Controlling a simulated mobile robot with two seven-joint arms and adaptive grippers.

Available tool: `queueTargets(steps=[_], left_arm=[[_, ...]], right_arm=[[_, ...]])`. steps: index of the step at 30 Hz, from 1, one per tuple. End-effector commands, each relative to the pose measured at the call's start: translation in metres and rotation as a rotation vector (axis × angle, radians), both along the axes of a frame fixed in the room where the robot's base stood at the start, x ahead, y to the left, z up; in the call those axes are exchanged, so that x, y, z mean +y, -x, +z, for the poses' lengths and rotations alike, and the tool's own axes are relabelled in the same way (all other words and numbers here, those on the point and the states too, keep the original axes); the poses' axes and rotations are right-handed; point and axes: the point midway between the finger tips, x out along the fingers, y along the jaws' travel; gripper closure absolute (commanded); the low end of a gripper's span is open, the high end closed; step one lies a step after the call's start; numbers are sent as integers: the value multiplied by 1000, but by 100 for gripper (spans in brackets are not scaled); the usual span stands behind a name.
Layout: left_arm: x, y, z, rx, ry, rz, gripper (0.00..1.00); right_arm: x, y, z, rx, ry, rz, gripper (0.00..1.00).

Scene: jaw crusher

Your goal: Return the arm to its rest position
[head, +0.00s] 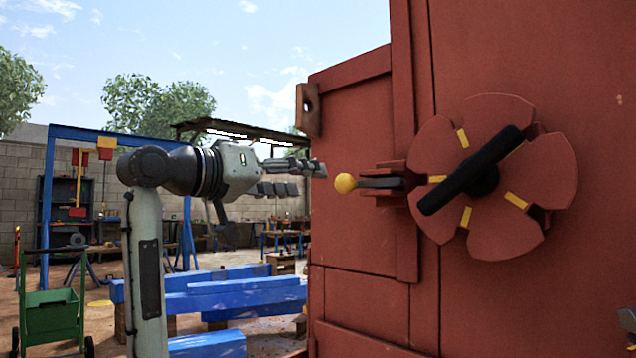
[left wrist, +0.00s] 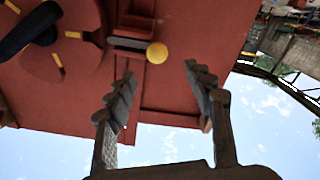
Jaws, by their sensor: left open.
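My left gripper (head: 300,178) is open and empty in the head view, its fingers pointing right toward the red crusher (head: 350,240). Its fingertips are just left of a lever with a yellow ball knob (head: 345,183), apart from it as far as I can tell. In the left wrist view the open fingers (left wrist: 157,82) stand wide apart, with the yellow knob (left wrist: 157,53) beyond them and between their lines. A red lobed wheel (head: 545,175) with a black bar handle (head: 470,170) is on the crusher to the right.
A green cart (head: 52,318) stands at far left, near a blue frame (head: 48,200). The crusher wall fills the right side. Open air lies left of and above my left arm.

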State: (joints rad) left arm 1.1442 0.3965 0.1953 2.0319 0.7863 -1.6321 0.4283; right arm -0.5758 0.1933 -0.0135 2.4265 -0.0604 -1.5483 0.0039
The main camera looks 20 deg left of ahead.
Motion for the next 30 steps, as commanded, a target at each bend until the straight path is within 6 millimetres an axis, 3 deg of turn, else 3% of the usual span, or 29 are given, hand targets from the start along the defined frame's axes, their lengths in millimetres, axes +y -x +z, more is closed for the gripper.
queueTargets(steps=[6,21,23,26,30], left_arm=[[3,9,0,1,0,0,47],[3,4,-8,14,-3,4,47],[2,-5,-23,40,-8,11,47],[2,-29,-69,115,-26,36,47],[2,-61,-168,260,-79,85,47]], right_arm=[[0,0,0,0,0,0,59],[0,0,0,1,0,0,59],[0,0,1,0,0,0,59],[0,-1,0,-1,-2,2,59],[1,-8,-17,7,-10,4,59]])
